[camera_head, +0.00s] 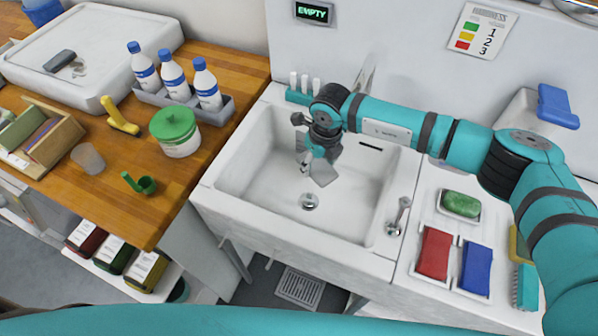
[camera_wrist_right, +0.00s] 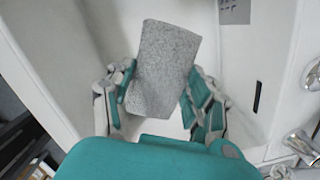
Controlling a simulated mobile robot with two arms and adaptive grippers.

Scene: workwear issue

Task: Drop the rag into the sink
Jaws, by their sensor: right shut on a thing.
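A grey speckled rag (camera_head: 323,173) hangs from my right gripper (camera_head: 316,152) over the basin of the white sink (camera_head: 262,222). In the right wrist view, the rag (camera_wrist_right: 163,70) sits between the two teal-padded fingers of the gripper (camera_wrist_right: 160,88), which is shut on it. The rag is above the basin floor, near the drain in the head view; the exact height is hard to tell. My left gripper is not in view.
Left of the sink, a wooden counter (camera_head: 195,60) holds bottles (camera_head: 173,78), a green-lidded tub (camera_head: 178,135) and a yellow-handled tool (camera_head: 120,118). A tap lever (camera_head: 399,217) stands at the sink's right rim.

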